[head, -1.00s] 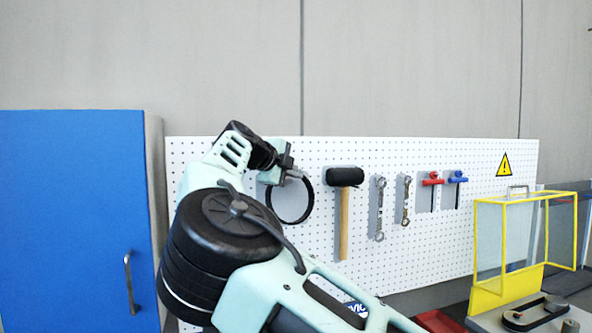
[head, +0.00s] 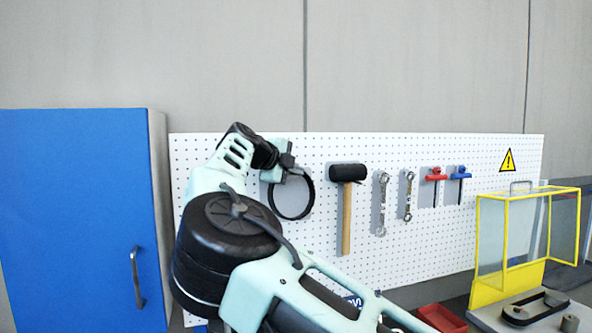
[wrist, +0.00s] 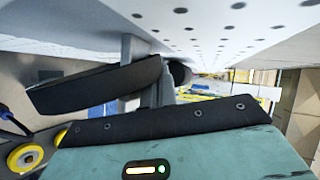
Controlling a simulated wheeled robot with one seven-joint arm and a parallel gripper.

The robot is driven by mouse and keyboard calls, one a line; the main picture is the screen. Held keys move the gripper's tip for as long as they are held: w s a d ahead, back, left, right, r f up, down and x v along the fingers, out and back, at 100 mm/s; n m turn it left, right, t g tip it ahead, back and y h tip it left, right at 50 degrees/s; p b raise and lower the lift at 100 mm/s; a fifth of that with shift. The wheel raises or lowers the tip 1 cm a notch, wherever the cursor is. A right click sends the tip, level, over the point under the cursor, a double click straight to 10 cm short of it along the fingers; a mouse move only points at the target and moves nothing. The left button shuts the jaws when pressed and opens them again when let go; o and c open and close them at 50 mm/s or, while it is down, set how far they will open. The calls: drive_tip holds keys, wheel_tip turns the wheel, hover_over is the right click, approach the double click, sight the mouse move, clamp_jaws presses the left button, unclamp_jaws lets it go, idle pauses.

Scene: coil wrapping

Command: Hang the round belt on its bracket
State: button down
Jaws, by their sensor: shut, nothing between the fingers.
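The round belt (head: 291,218) is a black ring in front of the left part of the white pegboard, hanging below my gripper (head: 292,168) in the head view. My gripper is shut and holds nothing; its fingers are right at the top of the ring. In the wrist view a curved black band (wrist: 95,88), which looks like the belt, crosses in front of a grey upright piece (wrist: 130,50), perhaps the bracket. The bracket is mostly hidden behind my gripper in the head view, so I cannot tell exactly how the belt rests on it.
The pegboard (head: 420,245) also carries a black-headed mallet (head: 347,200), wrenches (head: 382,203) and red (head: 436,178) and blue (head: 461,175) handled tools to the right. A blue cabinet (head: 70,215) stands left. A yellow-framed guard (head: 478,245) stands right, near a red tray (head: 440,318).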

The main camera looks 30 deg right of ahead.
drive_tip(key=shift+f, duration=0.8)
drive_tip(key=c, duration=1.8)
unclamp_jaws()
drive_tip(key=shift+s+a+b, duration=0.1)
drive_tip(key=shift+a+b, duration=0.2)
drive_tip(key=shift+a, duration=0.1)
drive_tip(key=shift+o, duration=0.8)
drive_tip(key=r+b+v, duration=0.1)
drive_tip(key=b+v, duration=0.3)
drive_tip(key=v, duration=1.3)
drive_tip(key=shift+r, duration=0.2)
drive_tip(key=shift+d, duration=0.15)
